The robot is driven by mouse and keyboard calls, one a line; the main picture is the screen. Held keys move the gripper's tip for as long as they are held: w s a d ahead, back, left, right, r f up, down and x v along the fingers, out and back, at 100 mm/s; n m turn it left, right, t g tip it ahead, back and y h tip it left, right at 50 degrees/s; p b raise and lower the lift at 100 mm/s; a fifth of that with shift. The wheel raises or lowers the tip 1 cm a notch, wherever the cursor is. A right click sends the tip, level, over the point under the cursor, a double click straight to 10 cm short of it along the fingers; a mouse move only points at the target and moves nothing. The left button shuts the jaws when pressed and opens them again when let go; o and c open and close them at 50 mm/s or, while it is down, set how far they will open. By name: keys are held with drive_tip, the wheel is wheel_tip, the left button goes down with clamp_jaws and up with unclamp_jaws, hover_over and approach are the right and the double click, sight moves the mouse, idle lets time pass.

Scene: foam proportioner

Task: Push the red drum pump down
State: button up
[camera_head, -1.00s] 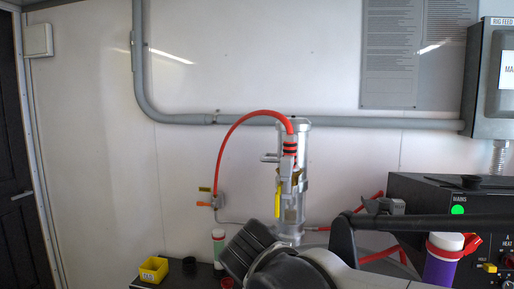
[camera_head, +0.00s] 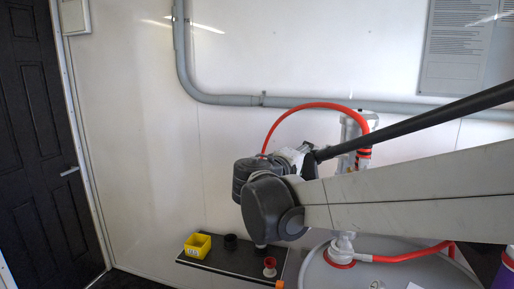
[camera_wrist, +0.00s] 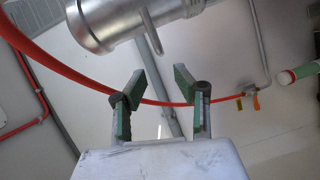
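The drum pump stands upright on the drum. It is a silver cylinder (camera_head: 350,130) with red rings and a red hose (camera_head: 310,106) arching left from its top. My arm hides its middle in the head view. In the wrist view, a silver cylindrical body (camera_wrist: 105,22) fills the upper left, beyond my fingertips, and the red hose (camera_wrist: 90,84) runs across behind them. In the head view my wrist is left of the pump, and my fingers are mostly hidden.
The pale drum top (camera_head: 390,268) lies below my arm. A black shelf (camera_head: 235,262) at lower left holds a yellow bin (camera_head: 197,245), a black cup (camera_head: 231,241) and a red item (camera_head: 269,267). A grey pipe (camera_head: 225,99) crosses the wall. Open space lies left, toward the black door (camera_head: 45,150).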

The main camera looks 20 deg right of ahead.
drive_tip(key=x, duration=1)
drive_tip(key=shift+w+d+p, duration=0.1)
drive_tip(key=shift+p, duration=0.3)
clamp_jaws()
